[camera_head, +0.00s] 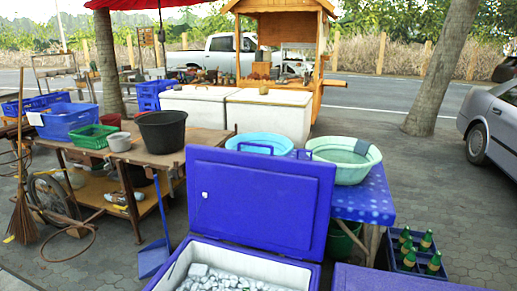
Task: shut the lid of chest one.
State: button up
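A blue chest (308,273) stands at the bottom centre, its near part cut off by the picture edge. Its blue lid (258,208) stands open, raised roughly upright at the back. Pale inner walls and a heap of whitish, ice-like lumps (226,280) show inside. Another blue top (395,279), which looks like a shut chest lid, lies to the right at the bottom edge. No label shows which one is chest one; the open chest is the only one seen with its lid up. My gripper is not in view.
Behind the lid, a table with a blue dotted cloth (371,198) holds a green basin (344,158) and a light-blue basin (250,142). A blue dustpan (153,258) stands left of the chest. A bottle crate (398,262) is at right. Paving is clear farther right.

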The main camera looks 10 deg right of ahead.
aim_at(280, 205)
jog(key=k, duration=1.2)
jog(key=u, duration=0.55)
jog(key=i, duration=0.9)
jog(key=u, duration=0.95)
jog(key=i, duration=1.8)
